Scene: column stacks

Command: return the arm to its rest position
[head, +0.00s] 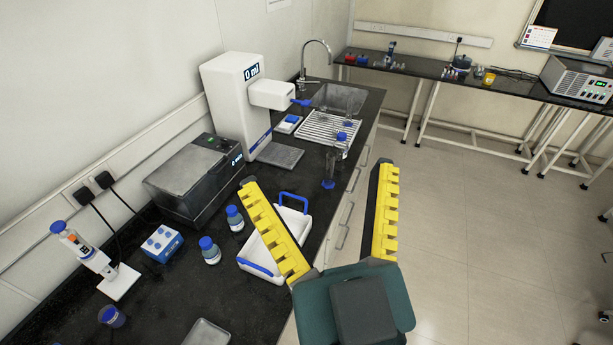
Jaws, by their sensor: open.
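My gripper (332,222) is in the head view at the lower middle right, with two yellow toothed fingers spread wide apart. It is open and nothing shows between the fingers. It is over the front edge of the black bench (240,318), with its right finger over the floor. The left finger covers part of a white tray with blue handles (293,222). The rest of my arm is mostly out of the picture.
Blue-capped bottles (210,250) stand left of the tray. A grey box device (190,172) and a tall white dispenser (232,95) stand behind them. A pipette on a stand (85,250) is at the left. The floor (480,230) at right is clear.

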